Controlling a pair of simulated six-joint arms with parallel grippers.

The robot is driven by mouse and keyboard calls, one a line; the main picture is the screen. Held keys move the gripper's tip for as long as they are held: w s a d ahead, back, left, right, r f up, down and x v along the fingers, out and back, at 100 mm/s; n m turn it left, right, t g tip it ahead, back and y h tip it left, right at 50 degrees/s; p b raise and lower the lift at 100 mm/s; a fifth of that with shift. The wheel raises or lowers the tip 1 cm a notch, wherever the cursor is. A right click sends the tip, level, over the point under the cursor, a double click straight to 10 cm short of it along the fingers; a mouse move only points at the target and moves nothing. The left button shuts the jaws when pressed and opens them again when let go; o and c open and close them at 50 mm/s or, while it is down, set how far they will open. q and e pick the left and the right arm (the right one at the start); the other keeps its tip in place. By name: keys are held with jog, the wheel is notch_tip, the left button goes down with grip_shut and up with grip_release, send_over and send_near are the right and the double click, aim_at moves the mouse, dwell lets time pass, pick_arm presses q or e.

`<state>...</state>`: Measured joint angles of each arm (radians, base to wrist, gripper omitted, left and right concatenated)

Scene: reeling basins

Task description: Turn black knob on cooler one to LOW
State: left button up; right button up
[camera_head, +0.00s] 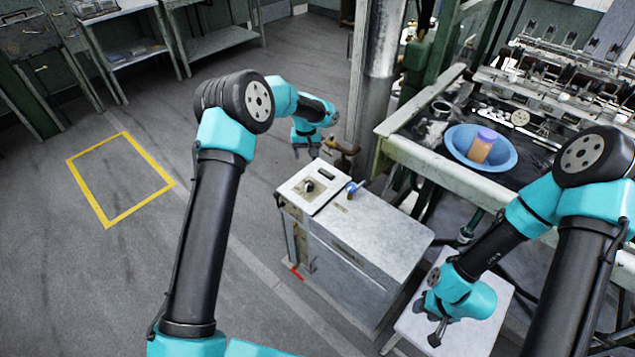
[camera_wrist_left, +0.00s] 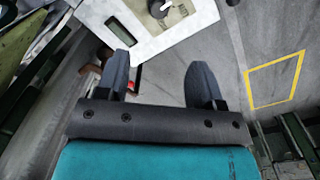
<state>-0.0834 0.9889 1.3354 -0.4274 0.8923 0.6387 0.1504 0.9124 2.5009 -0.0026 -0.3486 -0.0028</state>
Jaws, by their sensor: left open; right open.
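The cooler is a grey metal cabinet (camera_head: 365,235) in the middle of the head view. Its pale control panel (camera_head: 327,196) on top carries a small black knob (camera_head: 309,186) and a dark display. In the left wrist view the black knob (camera_wrist_left: 159,8) shows at the top edge, partly cut off, with a white pointer mark; the display (camera_wrist_left: 120,32) is to its left. The dial lettering is too small to read. My left gripper (camera_head: 304,147) is open and empty, above and beyond the panel, apart from the knob. My right gripper (camera_head: 435,325) is open above a white stool.
A blue knob or tap (camera_head: 353,187) sits on the cooler beside the panel. A basin bench with a blue bowl (camera_head: 457,145) holding an orange jar (camera_head: 482,146) stands at right. A metal post (camera_head: 372,85) rises behind the left gripper. Open floor with a yellow outline (camera_head: 107,222) is at left.

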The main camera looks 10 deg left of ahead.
aim_at(309, 183)
pick_arm(q)
jog(key=shift+w+r, duration=0.45)
jog(key=shift+r, duration=0.15)
jog(key=shift+f, duration=0.15)
notch_tip(309, 183, down, 17)
jog(key=shift+d+f, duration=0.1)
dwell(0.3)
jog(key=shift+c, duration=0.2)
jog(key=c, duration=0.9)
